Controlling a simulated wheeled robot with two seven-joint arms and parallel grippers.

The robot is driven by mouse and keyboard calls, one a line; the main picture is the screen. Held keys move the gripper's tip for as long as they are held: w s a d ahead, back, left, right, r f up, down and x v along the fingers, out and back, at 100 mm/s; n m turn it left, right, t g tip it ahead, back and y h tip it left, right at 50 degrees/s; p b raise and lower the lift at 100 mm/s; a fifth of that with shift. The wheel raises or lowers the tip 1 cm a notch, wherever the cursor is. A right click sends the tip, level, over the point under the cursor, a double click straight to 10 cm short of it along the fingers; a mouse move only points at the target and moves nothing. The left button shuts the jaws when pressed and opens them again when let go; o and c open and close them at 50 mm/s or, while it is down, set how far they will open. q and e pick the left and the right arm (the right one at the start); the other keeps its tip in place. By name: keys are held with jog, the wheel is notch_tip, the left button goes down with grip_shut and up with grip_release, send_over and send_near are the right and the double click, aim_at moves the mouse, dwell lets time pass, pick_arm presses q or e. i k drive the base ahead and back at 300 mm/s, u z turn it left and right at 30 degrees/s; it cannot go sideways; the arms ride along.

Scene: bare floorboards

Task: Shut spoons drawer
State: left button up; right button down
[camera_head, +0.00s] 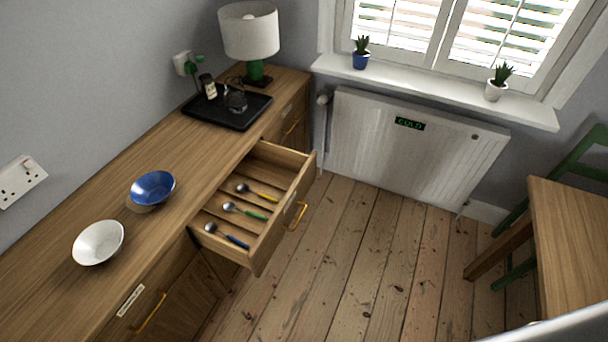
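The spoons drawer (285,212) stands pulled out from the long wooden sideboard (190,143), in the middle of the head view. Its yellow handle (298,216) is on the front panel, facing right. Inside lie a yellow-handled spoon (258,192), a green-handled spoon (245,210) and a blue-handled spoon (228,237), in slots between wooden dividers. Neither of my grippers shows in the head view.
A blue bowl (153,187), a white bowl (98,242), a black tray (227,110) and a lamp (249,34) stand on the sideboard. A wooden table (572,240) and green chair stand at right. Bare floorboards (370,250) lie between, below the radiator (400,147).

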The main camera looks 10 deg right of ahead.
aim_at(283, 174)
jog(key=u, duration=0.15)
jog(key=i, duration=0.9)
jog(key=z, duration=0.2)
